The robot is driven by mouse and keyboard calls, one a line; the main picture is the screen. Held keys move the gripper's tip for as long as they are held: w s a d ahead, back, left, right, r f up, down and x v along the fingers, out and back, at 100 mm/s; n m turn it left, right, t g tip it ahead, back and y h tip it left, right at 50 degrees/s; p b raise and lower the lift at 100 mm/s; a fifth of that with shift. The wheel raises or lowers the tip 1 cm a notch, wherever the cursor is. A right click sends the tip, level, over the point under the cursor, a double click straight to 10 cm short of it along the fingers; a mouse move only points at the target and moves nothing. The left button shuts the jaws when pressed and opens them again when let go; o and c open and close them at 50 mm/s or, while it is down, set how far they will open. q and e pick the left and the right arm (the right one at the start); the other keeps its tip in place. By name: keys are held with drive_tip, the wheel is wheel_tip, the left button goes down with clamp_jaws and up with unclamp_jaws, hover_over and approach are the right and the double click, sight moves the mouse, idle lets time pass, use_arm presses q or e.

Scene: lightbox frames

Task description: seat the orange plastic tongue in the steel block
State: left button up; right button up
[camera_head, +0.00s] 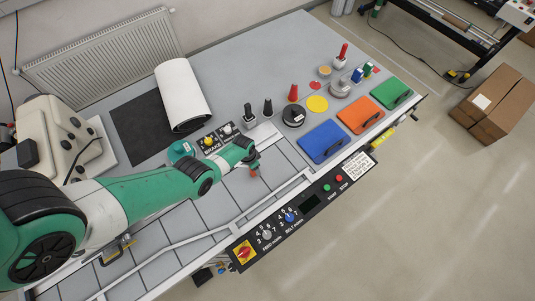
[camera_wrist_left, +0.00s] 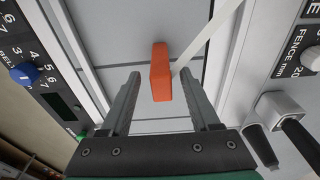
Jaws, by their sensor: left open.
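My left gripper (camera_head: 252,166) reaches over the grey panelled part of the bench in the head view. Its fingers are open in the left wrist view (camera_wrist_left: 162,80). The orange plastic tongue (camera_wrist_left: 160,70) stands between the two fingers, with visible gaps on both sides. In the head view the tongue (camera_head: 254,173) shows as a small orange patch under the gripper. A grey metal piece (camera_wrist_left: 278,108) beside a black handle shows at the right of the wrist view. My right gripper is not in view.
A control panel (camera_head: 310,203) with knobs and buttons runs along the front edge. Black-handled levers (camera_head: 249,115) stand behind the gripper. Blue (camera_head: 323,142), orange (camera_head: 360,116) and green (camera_head: 391,92) plates lie to the right. A white roll (camera_head: 183,95) lies at the back.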

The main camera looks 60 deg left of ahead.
use_arm(q)
drive_tip(key=shift+s+a, duration=0.1)
drive_tip(key=shift+c, duration=0.6)
clamp_jaws()
idle(0.7)
